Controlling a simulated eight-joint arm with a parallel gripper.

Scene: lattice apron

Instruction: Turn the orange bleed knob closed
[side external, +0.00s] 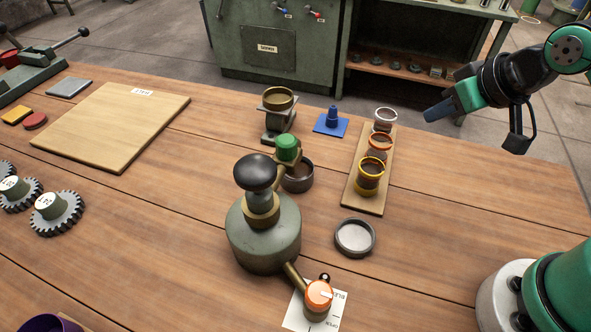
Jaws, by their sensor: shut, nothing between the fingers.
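The orange bleed knob (319,293) sits at the end of a short brass pipe on the lower side of a grey-green round vessel (263,238). A white mark on the knob's top points roughly right. A white card (298,316) with upside-down lettering lies under the knob; the lettering is too small to read with certainty. A small black-topped peg (324,278) stands just behind the knob. My gripper (432,114) is at the upper right, shut and empty, above the far table edge and well away from the knob.
The vessel has a black ball-topped handle (255,172) and a green knob (287,146) behind it. A grey dish (355,237) lies right of it. A wooden rack (378,207) holds several ringed jars.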

